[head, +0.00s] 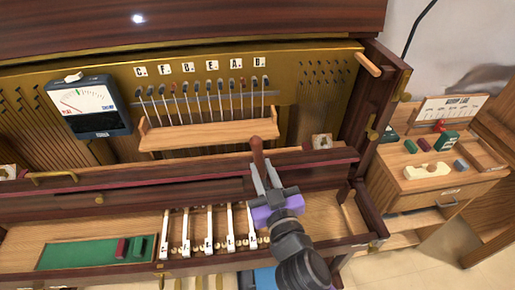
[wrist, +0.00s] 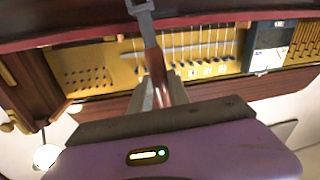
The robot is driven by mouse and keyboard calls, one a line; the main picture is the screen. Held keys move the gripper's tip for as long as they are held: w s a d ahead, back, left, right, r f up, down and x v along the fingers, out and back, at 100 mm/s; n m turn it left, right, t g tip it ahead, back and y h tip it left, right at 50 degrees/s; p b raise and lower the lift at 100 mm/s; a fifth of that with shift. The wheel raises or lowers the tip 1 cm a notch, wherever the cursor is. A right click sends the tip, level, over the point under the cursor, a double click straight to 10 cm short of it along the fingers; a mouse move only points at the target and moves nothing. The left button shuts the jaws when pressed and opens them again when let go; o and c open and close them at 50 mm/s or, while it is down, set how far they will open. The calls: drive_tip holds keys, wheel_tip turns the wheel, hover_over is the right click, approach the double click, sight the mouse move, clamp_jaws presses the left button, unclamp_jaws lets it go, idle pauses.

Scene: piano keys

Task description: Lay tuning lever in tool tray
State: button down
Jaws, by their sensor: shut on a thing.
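The tuning lever (head: 257,152) has a red-brown handle, and its metal head (wrist: 140,8) shows in the wrist view. My gripper (head: 264,182) is shut on the lever and holds it above the piano's front, near the right of the key row. In the wrist view the fingers (wrist: 158,92) close around the handle. No tray is labelled as the tool tray. A green-lined shallow recess (head: 80,256) at the lower left holds a red block and a green block. A small open wooden tray (head: 487,158) sits on the right-hand cabinet.
Several white keys (head: 210,232) stand left of my gripper. A wooden rail (head: 208,135) lies below the tuning pins. A meter (head: 90,107) hangs at the left. The side cabinet (head: 415,178) carries coloured blocks. A dark piano post (head: 372,110) rises between piano and cabinet.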

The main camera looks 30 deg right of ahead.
drive_tip(key=s+f+n+y, duration=0.2)
drive_tip(key=s+f+y, duration=0.1)
drive_tip(key=f, duration=1.2)
drive_tip(key=shift+s+f, duration=0.15)
drive_tip(key=shift+f, duration=0.05)
